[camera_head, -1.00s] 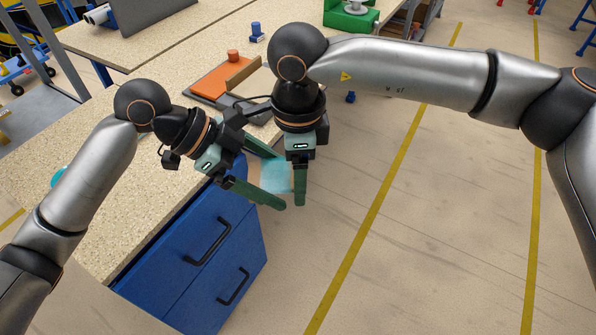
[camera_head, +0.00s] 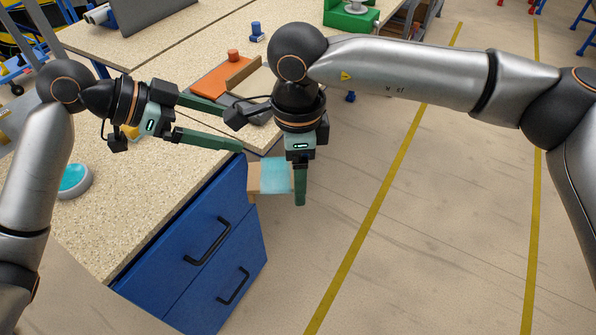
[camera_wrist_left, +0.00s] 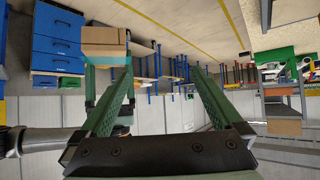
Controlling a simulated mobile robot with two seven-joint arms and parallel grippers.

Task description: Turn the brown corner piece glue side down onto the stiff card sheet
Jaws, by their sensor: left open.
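The brown corner piece (camera_head: 254,179) hangs in the air off the bench's corner, with a teal glue face (camera_head: 275,175) showing upward. My right gripper (camera_head: 299,190) points down and is shut on its right end; one finger is largely hidden. In the left wrist view the brown piece (camera_wrist_left: 103,40) is at upper left, a teal edge below it. My left gripper (camera_head: 232,127) is open and empty, up and left of the piece, apart from it. A tan sheet (camera_head: 262,82), apparently the stiff card, lies on a grey board, partly behind the right arm.
An orange block (camera_head: 222,79) with a knob and an upright brown strip (camera_head: 243,71) are by the sheet. A teal-topped round pot (camera_head: 75,180) stands at the bench's left. Blue drawers (camera_head: 208,245) lie below the bench edge.

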